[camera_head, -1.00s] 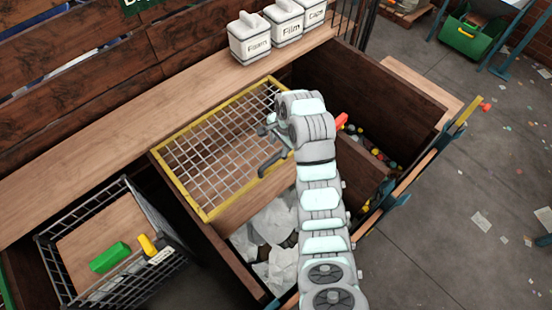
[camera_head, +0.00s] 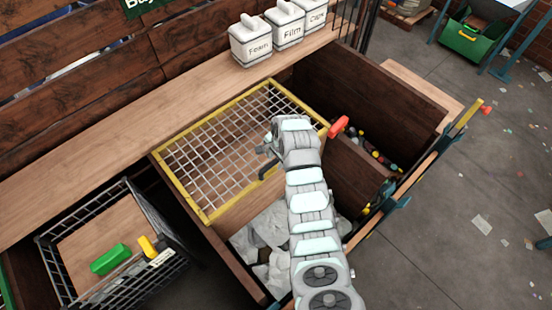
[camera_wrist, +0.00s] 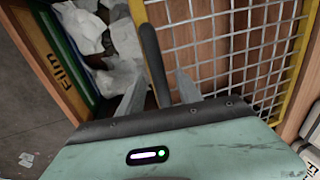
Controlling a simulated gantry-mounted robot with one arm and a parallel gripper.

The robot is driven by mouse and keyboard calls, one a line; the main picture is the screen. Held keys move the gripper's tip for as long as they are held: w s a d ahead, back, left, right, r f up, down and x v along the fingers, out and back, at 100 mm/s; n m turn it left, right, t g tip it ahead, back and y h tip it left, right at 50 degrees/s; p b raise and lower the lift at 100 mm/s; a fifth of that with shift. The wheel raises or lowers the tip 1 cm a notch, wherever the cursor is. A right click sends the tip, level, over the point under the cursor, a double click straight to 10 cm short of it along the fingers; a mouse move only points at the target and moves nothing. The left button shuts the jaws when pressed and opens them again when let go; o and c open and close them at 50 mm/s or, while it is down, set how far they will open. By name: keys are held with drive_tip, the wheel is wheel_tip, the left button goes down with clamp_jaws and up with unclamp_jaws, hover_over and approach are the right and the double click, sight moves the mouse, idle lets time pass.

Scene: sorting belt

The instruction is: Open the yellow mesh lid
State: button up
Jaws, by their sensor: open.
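The yellow mesh lid (camera_head: 215,150) lies flat and closed, a yellow frame with a grey wire grid. It also shows at the right of the wrist view (camera_wrist: 238,45). A dark bar (camera_wrist: 152,50), seemingly the lid's handle, runs along the lid's front edge. My gripper (camera_wrist: 158,78) is open, with one grey finger on each side of this bar. In the head view my gripper (camera_head: 266,152) is over the lid's front edge, and my arm hides part of that edge. I cannot tell whether the fingers touch the bar.
Crumpled white film (camera_head: 270,228) fills the bin in front of the lid. A red piece (camera_head: 339,126) sticks out by the lid's right corner. White labelled canisters (camera_head: 251,45) stand on the back ledge. A wire basket (camera_head: 100,245) is at the left.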

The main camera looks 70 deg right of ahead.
clamp_jaws()
idle(0.3)
idle(1.1)
